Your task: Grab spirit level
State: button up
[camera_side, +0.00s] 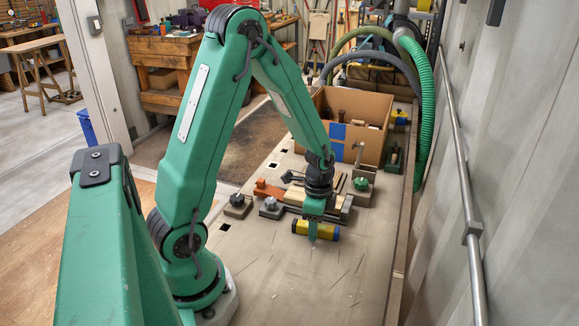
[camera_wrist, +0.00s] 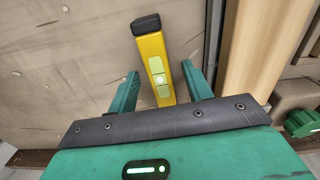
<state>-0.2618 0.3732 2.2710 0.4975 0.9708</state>
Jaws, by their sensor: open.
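The spirit level is a short yellow bar with dark ends, lying on the bench top; in the side view it is the yellow bar (camera_side: 300,227) below my gripper (camera_side: 312,236). In the wrist view the spirit level (camera_wrist: 153,50) points away from me, with a black end cap and pale vial windows. My gripper (camera_wrist: 160,82) is open, with one green finger on each side of the level's near part. The level's near end is hidden behind my gripper's dark edge.
A cardboard box (camera_side: 362,108) with tools stands at the back of the bench. Clamps and wooden strips (camera_side: 296,196) lie just behind the level. A light wooden board (camera_wrist: 249,45) runs close to the right finger. The bench top (camera_side: 300,290) in front is clear.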

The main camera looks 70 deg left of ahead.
grip_shut()
jog(key=shift+r, duration=0.1)
jog(key=shift+r, duration=0.6)
notch_tip(320, 180, up, 3)
jog(key=shift+f, duration=0.15)
jog(key=s+d+r, duration=0.3)
jog(key=d+r, duration=0.4)
jog(key=d, duration=0.4)
jog(key=shift+d, duration=0.15)
jog(key=shift+s, duration=0.1)
